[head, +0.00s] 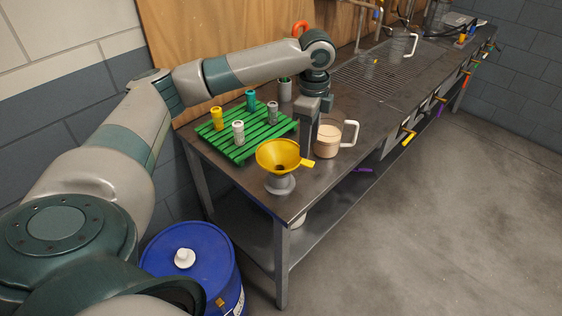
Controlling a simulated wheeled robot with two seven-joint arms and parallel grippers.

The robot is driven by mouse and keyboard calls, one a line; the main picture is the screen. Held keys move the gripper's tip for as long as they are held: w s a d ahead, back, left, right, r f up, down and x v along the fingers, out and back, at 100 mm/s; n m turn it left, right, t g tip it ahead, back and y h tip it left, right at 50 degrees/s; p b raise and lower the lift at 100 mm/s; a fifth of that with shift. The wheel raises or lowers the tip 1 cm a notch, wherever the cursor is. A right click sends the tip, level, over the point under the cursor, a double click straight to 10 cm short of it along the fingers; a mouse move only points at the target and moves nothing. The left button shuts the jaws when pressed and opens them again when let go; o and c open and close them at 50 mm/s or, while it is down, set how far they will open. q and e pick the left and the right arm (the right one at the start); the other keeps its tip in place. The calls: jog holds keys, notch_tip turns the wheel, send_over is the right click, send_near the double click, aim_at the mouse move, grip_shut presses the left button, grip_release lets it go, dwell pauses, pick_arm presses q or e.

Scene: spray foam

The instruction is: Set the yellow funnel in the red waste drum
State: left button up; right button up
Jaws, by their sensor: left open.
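The yellow funnel (278,154) sits mouth up on a small grey stand (280,184) at the near corner of the metal bench. Its yellow side tab points right. My left gripper (308,157) points down just right of and behind the funnel, by its tab. It is open and I see nothing held in it; its fingertips are partly hidden. I see no red drum in view. A blue drum (215,262) with a white cap stands on the floor at the bench's near left end. My right gripper is out of view.
A beaker with a handle (328,141) stands close to the right of my left gripper. A green slatted rack (243,150) with several small cans lies behind the funnel. The metal bench (395,95) runs away to the back right. The floor (420,220) on the right is clear.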

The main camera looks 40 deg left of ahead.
aim_at(305, 162)
pick_arm(q)
jog(key=shift+f+p, duration=0.3)
jog(key=shift+f, duration=1.4)
jog(key=shift+s+a+f+p, duration=0.1)
jog(key=shift+a+f+p, duration=0.05)
jog(key=shift+f+p, duration=0.3)
jog(key=f, duration=0.1)
jog(key=f+p, duration=0.1)
jog(key=f, duration=0.1)
jog(key=shift+s+a+p, duration=0.1)
jog(key=shift+a+p, duration=0.1)
jog(key=shift+p, duration=0.1)
jog(key=shift+f, duration=0.7)
grip_shut()
